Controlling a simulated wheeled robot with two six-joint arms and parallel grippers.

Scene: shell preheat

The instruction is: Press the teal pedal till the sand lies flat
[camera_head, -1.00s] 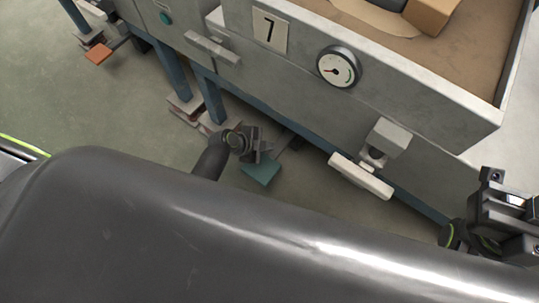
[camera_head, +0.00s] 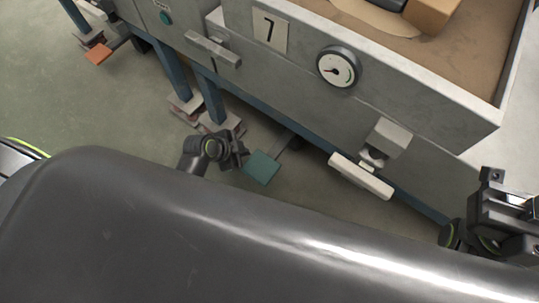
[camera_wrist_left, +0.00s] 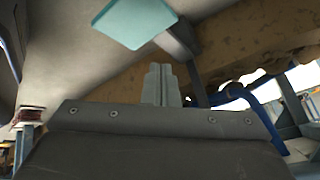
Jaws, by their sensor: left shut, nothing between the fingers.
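The teal pedal (camera_head: 262,167) is a flat square plate on a grey arm, low at the foot of the machine. In the left wrist view the pedal (camera_wrist_left: 135,22) shows at the top, ahead of and above the fingertips in the picture. My left gripper (camera_head: 239,152) is shut and empty, just left of the pedal, with a small gap seen between them. Its shut fingers show in the wrist view (camera_wrist_left: 160,82). The brown sand (camera_head: 450,50) lies in the box on top, partly cut off by the picture edge. My right gripper (camera_head: 510,205) is at the right edge; its fingers are unclear.
The grey machine front carries a round gauge (camera_head: 338,66), a number 7 plate (camera_head: 271,30), a grey handle (camera_head: 213,49) and a white handle (camera_head: 361,177). Blue legs (camera_head: 210,98) stand behind my left gripper. Floor at left is clear.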

